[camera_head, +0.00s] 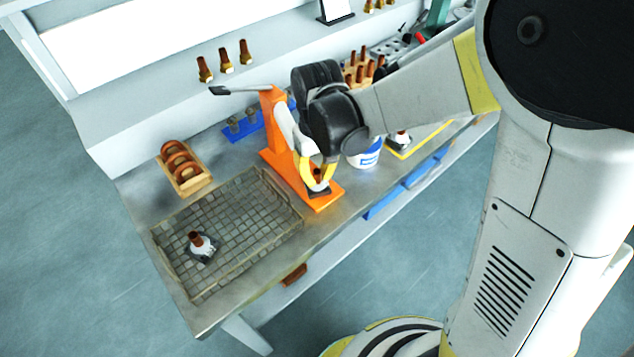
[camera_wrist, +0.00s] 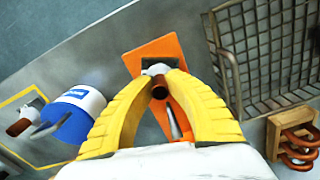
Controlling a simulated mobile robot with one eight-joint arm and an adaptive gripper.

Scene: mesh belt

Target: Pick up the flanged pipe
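A flanged pipe, with a brown copper-coloured tube (camera_wrist: 160,87) on a pale flange, stands in the orange press (camera_head: 325,197). The press also shows in the wrist view (camera_wrist: 150,55). My gripper (camera_head: 318,184) is over the press, and its yellow fingers lie on either side of the tube. In the wrist view the fingertips (camera_wrist: 161,78) come close to the tube; I cannot tell whether they touch it. The flange is partly hidden by the fingers. Another flanged pipe (camera_head: 199,245) stands in the wire mesh tray (camera_head: 240,262). A third (camera_head: 402,139) is on the yellow-edged area at the right.
The press's lever (camera_head: 240,90) reaches left from its post. A blue-and-white bucket (camera_head: 362,156) stands just right of the press. A wooden rack (camera_head: 186,178) with copper bends is at the left. Brass fittings (camera_head: 226,65) stand on the back shelf.

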